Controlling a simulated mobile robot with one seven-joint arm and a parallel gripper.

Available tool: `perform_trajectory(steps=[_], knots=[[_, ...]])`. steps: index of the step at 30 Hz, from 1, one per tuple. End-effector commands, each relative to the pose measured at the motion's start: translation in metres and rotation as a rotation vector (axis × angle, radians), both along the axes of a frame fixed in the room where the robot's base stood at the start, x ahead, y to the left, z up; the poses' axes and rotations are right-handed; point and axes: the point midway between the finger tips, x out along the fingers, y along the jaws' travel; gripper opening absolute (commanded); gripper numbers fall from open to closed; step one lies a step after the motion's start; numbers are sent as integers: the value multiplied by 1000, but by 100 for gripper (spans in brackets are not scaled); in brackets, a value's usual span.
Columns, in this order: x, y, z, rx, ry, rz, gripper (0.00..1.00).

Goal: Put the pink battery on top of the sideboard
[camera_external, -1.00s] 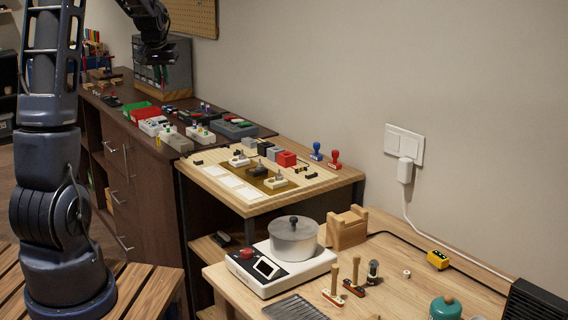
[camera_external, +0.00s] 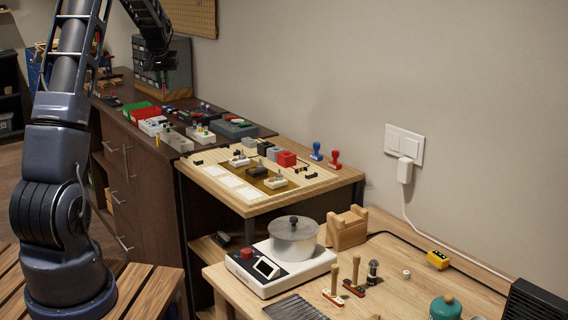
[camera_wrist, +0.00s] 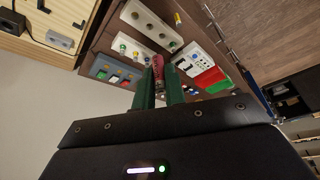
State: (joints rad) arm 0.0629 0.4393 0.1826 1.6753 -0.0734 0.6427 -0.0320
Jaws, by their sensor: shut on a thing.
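The pink battery (camera_wrist: 158,66) shows in the wrist view between the tips of the two green fingers of my gripper (camera_wrist: 160,84). The gripper is shut on it. In the external view my gripper (camera_external: 160,64) is in front of the grey drawer cabinet at the far end of the dark brown sideboard (camera_external: 146,190). The battery cannot be made out there. In the wrist view the battery appears over the sideboard's top, among devices on it; its height above the surface is hard to tell.
On the sideboard are the grey drawer cabinet (camera_external: 178,68), a red tray (camera_external: 146,115), a green tray (camera_external: 136,106) and several white and grey devices with knobs. A light wooden table (camera_external: 250,208) with small parts adjoins it in front. Some dark top is bare between things.

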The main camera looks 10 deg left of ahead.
Motion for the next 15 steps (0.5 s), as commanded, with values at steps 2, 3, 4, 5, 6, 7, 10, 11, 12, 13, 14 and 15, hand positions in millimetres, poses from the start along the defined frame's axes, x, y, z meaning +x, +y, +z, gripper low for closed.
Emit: perform_trajectory(steps=[2,3,4,5,6,7,10,11,12,13,14,15], knots=[[0,0,-8,0,2,0,0],[0,0,-11,0,1,0,0],[0,0,-14,0,1,0,0],[0,0,-18,0,1,0,0],[-1,0,-23,0,2,0,0],[0,0,-28,0,2,0,0],[-1,0,-49,-1,4,1,0],[-1,0,-56,-1,3,1,0],[-1,0,-64,-1,4,1,0],[-1,0,-71,-1,3,1,0],[-1,0,-77,-1,3,1,0],[-1,0,-86,-1,3,1,0]])
